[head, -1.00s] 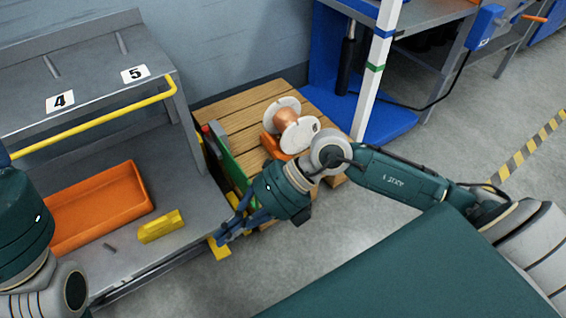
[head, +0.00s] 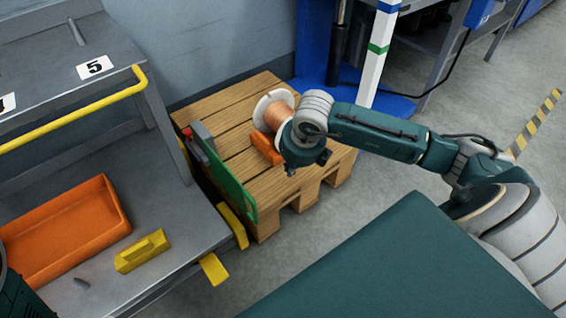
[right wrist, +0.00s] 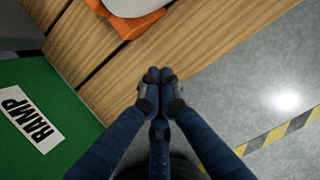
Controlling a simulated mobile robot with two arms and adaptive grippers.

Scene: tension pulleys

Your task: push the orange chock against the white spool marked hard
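The white spool (head: 262,100) with copper-coloured winding (head: 281,117) lies on its side on the wooden pallet (head: 232,103). No marking on it is readable. The orange chock (head: 264,147) sits low at the spool's near left side. Whether they touch is unclear. My right gripper (head: 291,171) points down near the pallet's front edge, just right of the chock; its arm covers part of the spool. In the right wrist view its fingers (right wrist: 160,76) are together and empty, apart from the chock (right wrist: 122,24) and the white flange (right wrist: 130,5). My left gripper is out of view.
A green panel labelled RAMP (head: 232,184) stands along the pallet's left side. The grey cart (head: 185,215) left of it holds an orange tray (head: 112,222) and a yellow block (head: 142,251). A white post (head: 378,60) rises behind the pallet. Floor in front is clear.

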